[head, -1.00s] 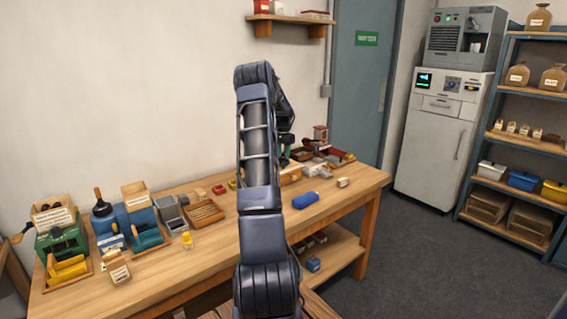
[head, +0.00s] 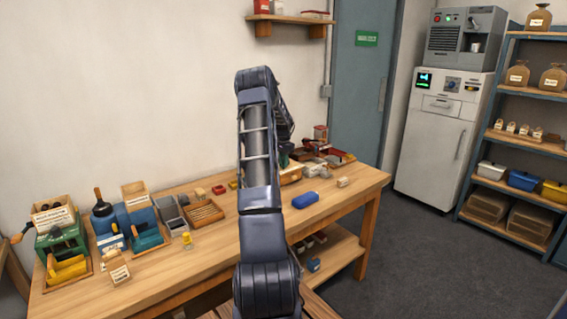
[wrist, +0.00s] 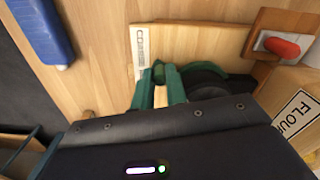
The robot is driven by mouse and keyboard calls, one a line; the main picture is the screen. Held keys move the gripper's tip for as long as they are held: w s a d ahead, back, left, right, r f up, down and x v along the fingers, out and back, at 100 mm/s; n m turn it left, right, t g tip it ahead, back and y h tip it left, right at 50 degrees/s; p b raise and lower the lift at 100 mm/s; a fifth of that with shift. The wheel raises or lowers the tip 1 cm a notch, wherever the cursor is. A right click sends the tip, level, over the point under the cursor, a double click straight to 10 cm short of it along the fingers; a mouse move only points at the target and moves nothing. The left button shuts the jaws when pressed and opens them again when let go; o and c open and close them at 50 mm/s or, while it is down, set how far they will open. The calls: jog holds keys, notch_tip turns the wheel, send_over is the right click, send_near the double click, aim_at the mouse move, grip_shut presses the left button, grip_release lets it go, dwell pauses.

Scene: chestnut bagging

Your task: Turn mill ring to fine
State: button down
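A narrow marked strip (wrist: 140,52) lies along the board's left edge. The dark body of my gripper (wrist: 150,130) fills the bottom of the wrist view and covers part of the frame. In the head view, my arm hides most of this spot.
A blue object (head: 305,200) lies on the workbench (head: 225,245), also in the wrist view (wrist: 42,28). A red knob (wrist: 282,47) and a FLOUR label (wrist: 293,113) are close on the right. Boxes and a green machine (head: 62,240) crowd the bench's left. The front middle is clear.

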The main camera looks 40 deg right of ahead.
jog(key=shift+d, duration=0.1)
jog(key=shift+s+d+n, duration=0.2)
jog(key=shift+d+n, duration=0.15)
jog(key=shift+n, duration=0.3)
jog(key=shift+s+d+n, duration=0.15)
jog(key=shift+d+n, duration=0.2)
jog(key=shift+n, duration=0.3)
jog(key=d+n, duration=0.1)
jog(key=n, duration=0.1)
jog(key=d+n, duration=0.1)
jog(key=shift+s+d+n, duration=0.1)
jog(key=shift+s+n, duration=0.05)
jog(key=shift+n, duration=0.25)
jog(key=d+n, duration=0.1)
jog(key=n, duration=0.2)
jog(key=shift+w+d, duration=0.2)
jog(key=shift+d, duration=0.2)
jog(key=shift+w+d+n, duration=0.25)
jog(key=shift+d+n, duration=0.25)
jog(key=shift+n, duration=0.6)
jog(key=c, duration=1.4)
grip_release()
